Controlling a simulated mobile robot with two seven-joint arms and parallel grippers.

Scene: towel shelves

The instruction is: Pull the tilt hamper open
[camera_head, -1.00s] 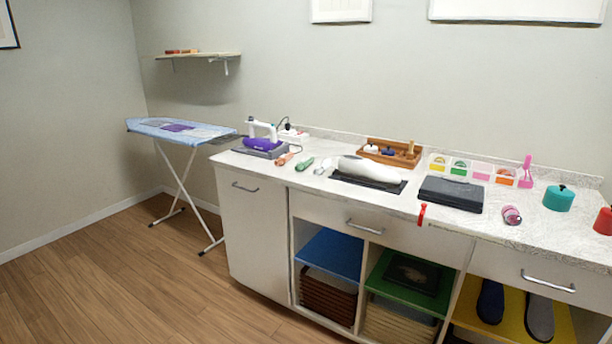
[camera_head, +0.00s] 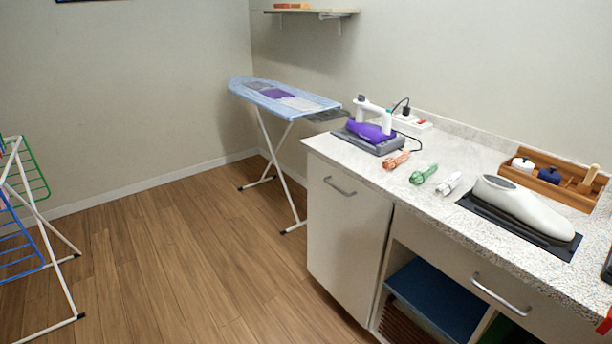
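The tilt hamper (camera_head: 345,240) appears to be the tall white front at the left end of the counter unit. It looks closed, flush with the cabinet. A curved metal handle (camera_head: 340,187) runs across its upper part. Neither of my grippers shows in the head view.
Wooden floor (camera_head: 200,270) is clear before the hamper. An ironing board (camera_head: 285,100) stands behind it to the left, and a drying rack (camera_head: 35,230) at the far left. The counter (camera_head: 450,205) holds an iron (camera_head: 370,130) and small items. A drawer handle (camera_head: 500,292) is at right.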

